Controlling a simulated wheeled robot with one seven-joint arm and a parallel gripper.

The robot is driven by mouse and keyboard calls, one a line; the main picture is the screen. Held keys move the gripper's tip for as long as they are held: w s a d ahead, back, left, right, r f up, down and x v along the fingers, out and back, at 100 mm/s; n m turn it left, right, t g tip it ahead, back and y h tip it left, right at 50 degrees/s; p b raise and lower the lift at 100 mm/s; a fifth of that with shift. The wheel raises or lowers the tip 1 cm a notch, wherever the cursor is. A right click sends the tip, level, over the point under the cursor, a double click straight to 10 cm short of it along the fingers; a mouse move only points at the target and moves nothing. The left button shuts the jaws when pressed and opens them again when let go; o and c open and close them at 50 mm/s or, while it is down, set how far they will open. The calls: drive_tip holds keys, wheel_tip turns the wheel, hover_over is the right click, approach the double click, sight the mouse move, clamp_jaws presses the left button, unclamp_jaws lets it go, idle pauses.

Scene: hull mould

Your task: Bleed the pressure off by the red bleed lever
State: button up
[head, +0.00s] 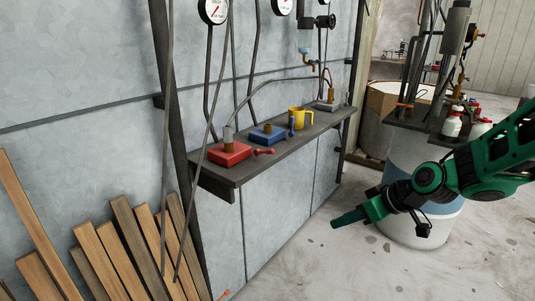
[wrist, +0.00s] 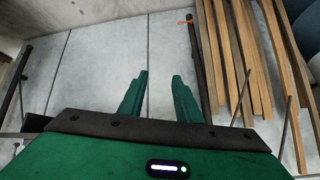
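The red bleed lever (head: 264,151) sticks out low to the right of a red block (head: 230,152) on the dark shelf (head: 240,178). A grey fitting rises from the top of the red block. My green gripper (head: 349,218) is in front of the shelf, below it and to the right, well apart from the lever. In the wrist view my gripper (wrist: 158,80) has its two fingers spread with nothing between them. The red lever does not show clearly in the wrist view.
Gauges (head: 213,11) and hoses hang above. Wooden planks (head: 130,245) lean at lower left. A white drum (head: 408,215) stands behind my arm. Floor before the shelf is clear.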

drive_tip(key=w+a+r+n+t+y, duration=0.1)
drive_tip(key=w+a+r+y, duration=0.15)
drive_tip(key=a, duration=0.25)
drive_tip(key=w+a+r+n+t+y, duration=0.1)
drive_tip(key=w+a+r+t+y, duration=0.15)
drive_tip(key=w+a, duration=0.2)
drive_tip(key=m+t+y, duration=0.1)
drive_tip(key=t+y, duration=0.2)
approach(270, 151)
drive_tip(key=x, duration=1)
drive_tip(key=shift+w+f, duration=0.3)
drive_tip(key=shift+w, duration=0.3)
clamp_jaws()
